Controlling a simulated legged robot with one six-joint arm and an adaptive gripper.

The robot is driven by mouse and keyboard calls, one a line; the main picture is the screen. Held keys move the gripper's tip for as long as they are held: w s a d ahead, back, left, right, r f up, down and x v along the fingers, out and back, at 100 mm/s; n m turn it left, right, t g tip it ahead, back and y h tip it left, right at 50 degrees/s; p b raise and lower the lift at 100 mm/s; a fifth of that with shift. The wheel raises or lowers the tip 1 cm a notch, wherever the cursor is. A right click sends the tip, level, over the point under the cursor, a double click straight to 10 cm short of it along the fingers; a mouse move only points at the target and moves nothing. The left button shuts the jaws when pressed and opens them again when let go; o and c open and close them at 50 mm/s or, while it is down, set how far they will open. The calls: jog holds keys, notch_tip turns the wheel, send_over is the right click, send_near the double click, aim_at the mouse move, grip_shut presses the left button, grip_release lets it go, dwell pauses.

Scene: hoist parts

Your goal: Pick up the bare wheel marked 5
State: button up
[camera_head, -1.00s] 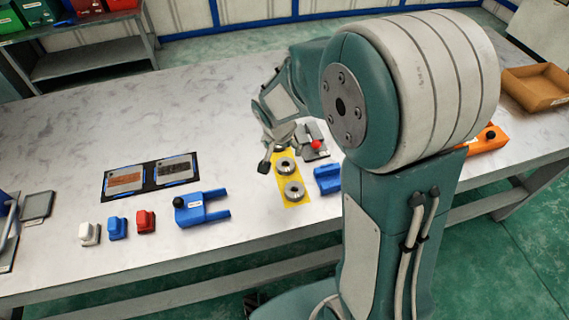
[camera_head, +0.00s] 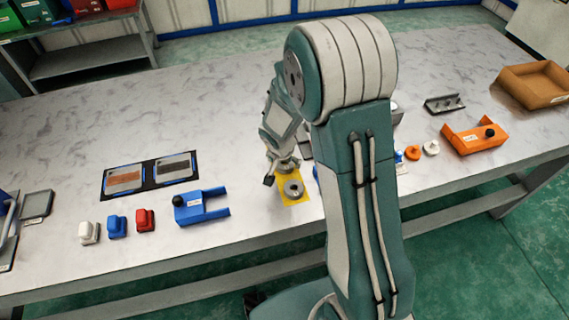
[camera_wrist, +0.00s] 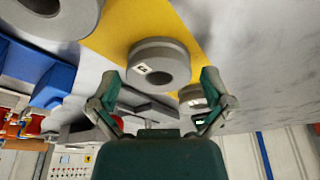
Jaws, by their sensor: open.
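A grey ring-shaped wheel (camera_wrist: 172,55) with a white label stands on the yellow mat (camera_wrist: 113,35), between and just beyond my open fingers in the wrist view; its mark is too small to read surely. A second wheel (camera_wrist: 192,94) lies beyond it, partly behind my right-hand finger. A larger grey round part (camera_wrist: 48,25) is cut off at upper left. My gripper (camera_wrist: 160,82) is open and empty. In the head view, my gripper (camera_head: 279,174) is low over the yellow mat (camera_head: 301,201), behind the front wheel (camera_head: 293,189), and hides most of the other wheels.
A blue fork-shaped part (camera_head: 200,206) stands left of the mat. Red (camera_head: 145,220), blue (camera_head: 117,227) and white (camera_head: 88,232) blocks are further left. An orange part (camera_head: 474,138) and a brown tray (camera_head: 535,84) are at right.

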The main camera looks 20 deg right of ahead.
jog(key=c, duration=1.1)
jog(key=shift+c, duration=0.2)
jog(key=shift+r, duration=0.15)
